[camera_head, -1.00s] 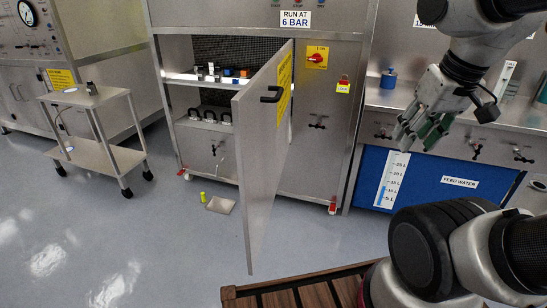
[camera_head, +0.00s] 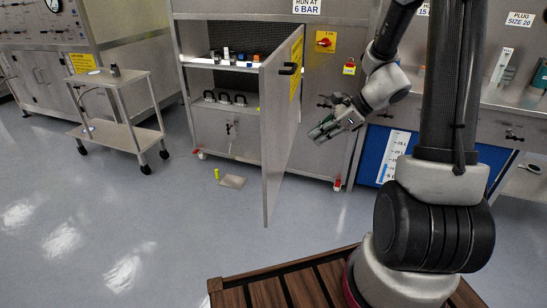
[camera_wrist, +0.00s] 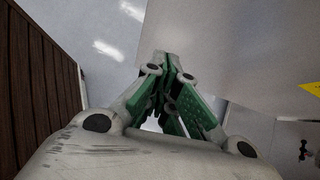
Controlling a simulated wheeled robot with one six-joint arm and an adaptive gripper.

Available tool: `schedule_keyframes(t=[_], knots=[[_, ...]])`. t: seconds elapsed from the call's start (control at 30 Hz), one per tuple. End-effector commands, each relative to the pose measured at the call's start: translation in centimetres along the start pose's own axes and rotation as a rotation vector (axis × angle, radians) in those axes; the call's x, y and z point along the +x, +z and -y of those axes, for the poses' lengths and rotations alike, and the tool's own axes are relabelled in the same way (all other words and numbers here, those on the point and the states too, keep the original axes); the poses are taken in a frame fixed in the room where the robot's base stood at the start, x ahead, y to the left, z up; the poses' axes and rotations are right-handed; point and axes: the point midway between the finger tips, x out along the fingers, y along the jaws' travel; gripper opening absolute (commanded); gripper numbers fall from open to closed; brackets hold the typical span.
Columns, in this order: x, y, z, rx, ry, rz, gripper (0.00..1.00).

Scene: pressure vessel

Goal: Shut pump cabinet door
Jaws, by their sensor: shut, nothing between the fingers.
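The pump cabinet (camera_head: 330,95) stands at the back with its steel door (camera_head: 279,130) swung wide open toward me, seen nearly edge-on in the head view. A black handle (camera_head: 289,68) is near the door's top free edge. My gripper (camera_head: 315,133) is shut and empty, to the right of the door, on the side with the yellow label, at about mid-height. In the wrist view my gripper (camera_wrist: 160,60) points at a broad grey panel, which seems to be the door (camera_wrist: 215,45). I cannot tell whether the fingertips touch it.
Inside the cabinet are a shelf (camera_head: 215,62) with small items and a lower box with black handles (camera_head: 225,98). A yellow-green cylinder (camera_head: 217,174) and a flat plate (camera_head: 232,182) lie on the floor in front. A steel trolley (camera_head: 113,80) stands left. Floor between is clear.

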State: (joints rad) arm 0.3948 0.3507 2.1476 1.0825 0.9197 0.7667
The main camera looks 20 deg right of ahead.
Motion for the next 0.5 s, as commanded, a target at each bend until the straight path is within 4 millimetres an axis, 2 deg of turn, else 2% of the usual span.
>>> schedule_keyframes(t=[0.17,0.27,0.5], knots=[[0.4,0.1,0.0,0.088,-0.005,0.003,0.00],[1.4,0.1,0.0,0.093,-0.004,0.004,0.00],[6.2,0.1,-0.1,0.091,0.000,0.002,0.00]])
